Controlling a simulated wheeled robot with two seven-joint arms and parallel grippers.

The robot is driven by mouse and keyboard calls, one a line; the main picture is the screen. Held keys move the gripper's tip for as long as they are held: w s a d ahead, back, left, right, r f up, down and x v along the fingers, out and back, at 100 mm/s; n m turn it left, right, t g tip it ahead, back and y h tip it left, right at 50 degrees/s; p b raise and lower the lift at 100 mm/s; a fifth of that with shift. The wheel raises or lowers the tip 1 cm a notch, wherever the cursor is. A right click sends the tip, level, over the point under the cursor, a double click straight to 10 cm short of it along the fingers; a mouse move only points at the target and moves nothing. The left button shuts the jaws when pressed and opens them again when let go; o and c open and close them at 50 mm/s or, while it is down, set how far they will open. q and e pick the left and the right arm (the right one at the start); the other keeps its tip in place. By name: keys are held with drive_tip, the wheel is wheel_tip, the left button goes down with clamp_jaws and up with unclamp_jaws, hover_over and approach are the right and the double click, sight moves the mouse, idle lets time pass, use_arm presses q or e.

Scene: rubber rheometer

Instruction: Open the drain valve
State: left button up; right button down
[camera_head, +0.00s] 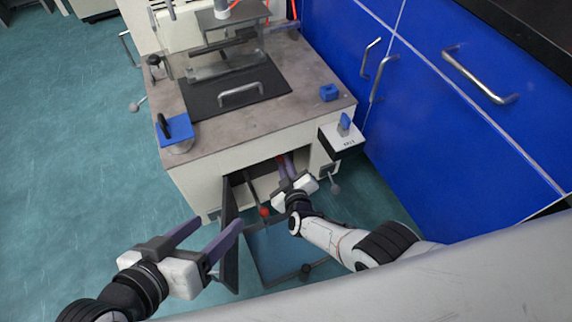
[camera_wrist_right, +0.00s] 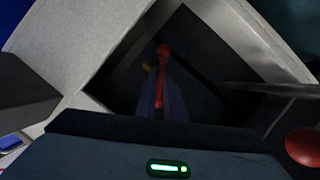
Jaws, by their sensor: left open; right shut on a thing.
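The drain valve shows as a red lever (camera_wrist_right: 163,78) inside the dark opening of the machine's lower cabinet. My right gripper (camera_head: 284,164) reaches into this opening. Its purple fingers are shut on the red lever, as the right wrist view (camera_wrist_right: 162,96) shows; a small yellow part (camera_wrist_right: 147,67) sits beside the lever. In the head view only a bit of red shows at the fingertips, and the valve body is hidden. My left gripper (camera_head: 217,225) is open and empty, in front of the machine at the lower left.
The cabinet's dark door (camera_head: 230,235) stands open close to my left gripper. A red ball knob (camera_head: 264,212) is on a rod in front of the opening. Blue cabinets (camera_head: 440,125) stand to the right.

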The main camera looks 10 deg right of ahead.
use_arm(q)
drive_tip(key=shift+d+r, duration=0.15)
drive_tip(key=shift+r, duration=0.05)
use_arm(e)
drive_tip(key=shift+h, duration=0.3)
drive_tip(key=c, duration=1.8)
unclamp_jaws()
drive_tip(key=shift+c, duration=0.2)
use_arm(q)
drive_tip(key=shift+f, duration=0.1)
